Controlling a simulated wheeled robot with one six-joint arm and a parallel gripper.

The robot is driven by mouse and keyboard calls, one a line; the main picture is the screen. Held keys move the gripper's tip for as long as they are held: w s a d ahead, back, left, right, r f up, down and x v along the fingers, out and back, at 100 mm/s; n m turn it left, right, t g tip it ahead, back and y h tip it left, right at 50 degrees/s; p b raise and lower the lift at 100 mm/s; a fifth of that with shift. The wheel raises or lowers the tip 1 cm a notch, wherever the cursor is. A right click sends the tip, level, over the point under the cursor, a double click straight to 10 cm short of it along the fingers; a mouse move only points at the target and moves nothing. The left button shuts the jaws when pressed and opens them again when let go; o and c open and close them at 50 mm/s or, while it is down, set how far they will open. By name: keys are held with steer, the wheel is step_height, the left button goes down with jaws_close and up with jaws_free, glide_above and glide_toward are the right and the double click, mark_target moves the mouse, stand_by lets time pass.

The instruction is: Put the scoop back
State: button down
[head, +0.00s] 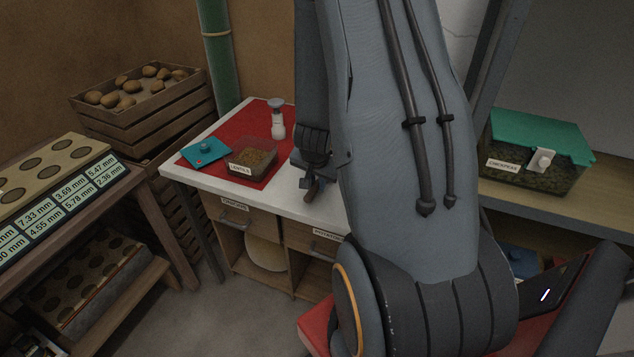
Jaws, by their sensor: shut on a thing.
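My gripper (308,184) is over the white counter's front edge, right of the lentils box, pointing down. It is shut on a small brown thing (316,191), which looks like the scoop; my arm hides much of it and its shape is unclear. The clear box labelled LENTILS (251,159) stands open on the red mat (260,114), with brown lentils inside. Its teal lid (205,151) lies flat to its left on the mat. The gripper is apart from the box.
A white-topped shaker (278,120) stands behind the lentils box. Drawers (235,214) are under the counter. A CHICKPEAS box (539,162) with a green lid sits on a shelf at right.

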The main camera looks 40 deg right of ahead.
steer(key=c, duration=1.6)
jaws_free()
steer(key=shift+c, duration=0.2)
steer(key=shift+r, duration=0.45)
steer(key=p+v, duration=0.4)
steer(key=v, duration=0.6)
steer(key=s+a+r+n+y, duration=0.1)
steer(key=a+r+n+y, duration=0.2)
steer(key=a, duration=0.5)
steer(key=a+r+n, duration=0.4)
steer(key=a, duration=0.3)
steer(key=s+a+r+n+g, duration=0.1)
steer(key=s+a+r+n, duration=0.2)
steer(key=s+a+n, duration=0.2)
steer(key=shift+s+a+r+g, duration=0.3)
steer(key=shift+s+a, duration=0.1)
steer(key=shift+s, duration=0.7)
